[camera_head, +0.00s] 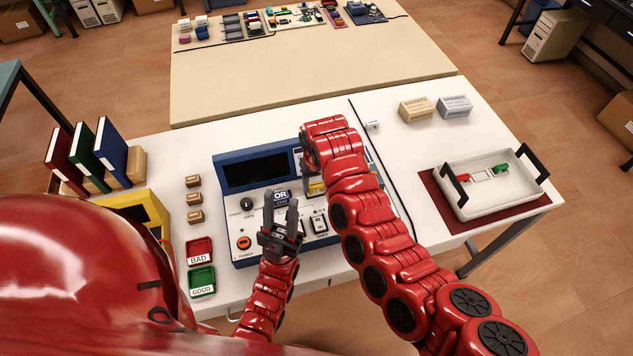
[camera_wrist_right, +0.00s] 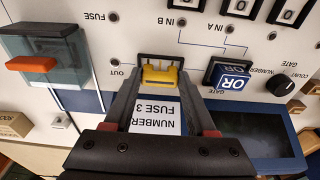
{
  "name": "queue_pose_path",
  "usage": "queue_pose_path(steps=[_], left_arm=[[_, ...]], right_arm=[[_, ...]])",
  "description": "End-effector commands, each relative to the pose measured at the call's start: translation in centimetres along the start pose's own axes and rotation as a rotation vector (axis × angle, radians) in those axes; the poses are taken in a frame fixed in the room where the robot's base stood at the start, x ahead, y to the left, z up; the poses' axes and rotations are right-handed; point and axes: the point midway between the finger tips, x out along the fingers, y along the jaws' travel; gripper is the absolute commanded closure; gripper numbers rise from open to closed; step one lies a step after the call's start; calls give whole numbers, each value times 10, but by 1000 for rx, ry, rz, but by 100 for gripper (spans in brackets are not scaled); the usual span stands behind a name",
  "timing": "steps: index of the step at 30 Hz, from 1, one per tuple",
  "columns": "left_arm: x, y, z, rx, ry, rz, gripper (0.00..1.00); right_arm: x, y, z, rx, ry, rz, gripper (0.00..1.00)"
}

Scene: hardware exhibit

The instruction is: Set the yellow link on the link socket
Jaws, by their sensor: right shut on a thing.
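The yellow link (camera_wrist_right: 162,76) is between the fingertips of my right gripper (camera_wrist_right: 160,84), which is shut on it. In the right wrist view the link overlaps the dark-framed link socket (camera_wrist_right: 160,57) beside the OUT label; whether it is seated or just above cannot be told. In the head view my red right arm mostly hides this gripper and the socket; a bit of yellow (camera_head: 316,188) shows beside the arm. My left gripper (camera_head: 280,208) is open, its fingers apart over the blue console (camera_head: 240,215), below the OR block (camera_head: 281,196).
The console also carries a clear fuse cover with an orange bar (camera_wrist_right: 32,63) and a black knob (camera_wrist_right: 283,86). Red BAD and green GOOD trays (camera_head: 201,280) lie left of it. A white handled tray (camera_head: 500,205) stands at right; the table between is mostly clear.

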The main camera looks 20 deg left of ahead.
Motion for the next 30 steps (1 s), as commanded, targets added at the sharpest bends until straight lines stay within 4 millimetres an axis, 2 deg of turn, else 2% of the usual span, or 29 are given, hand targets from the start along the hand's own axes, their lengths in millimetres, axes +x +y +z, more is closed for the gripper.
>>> queue_pose_path(steps=[14, 15, 16, 17, 25, 30], left_arm=[[-6, 0, 1, 0, 0, 0, 61], [-5, 0, 1, 0, 0, 0, 61], [-5, 0, 1, 0, 0, 0, 61], [-5, 0, 1, 0, 0, 0, 61], [-5, 0, 1, 0, 0, 0, 61], [4, 0, -1, 0, 0, 0, 61]], right_arm=[[10, 0, 1, 0, 0, 0, 96], [10, 0, 1, 0, 0, 0, 40], [10, 0, 1, 0, 0, 0, 35], [10, 0, 1, 0, 0, 0, 31], [9, 0, 1, 0, 0, 0, 31], [-3, 0, 0, 0, 1, 0, 31]])
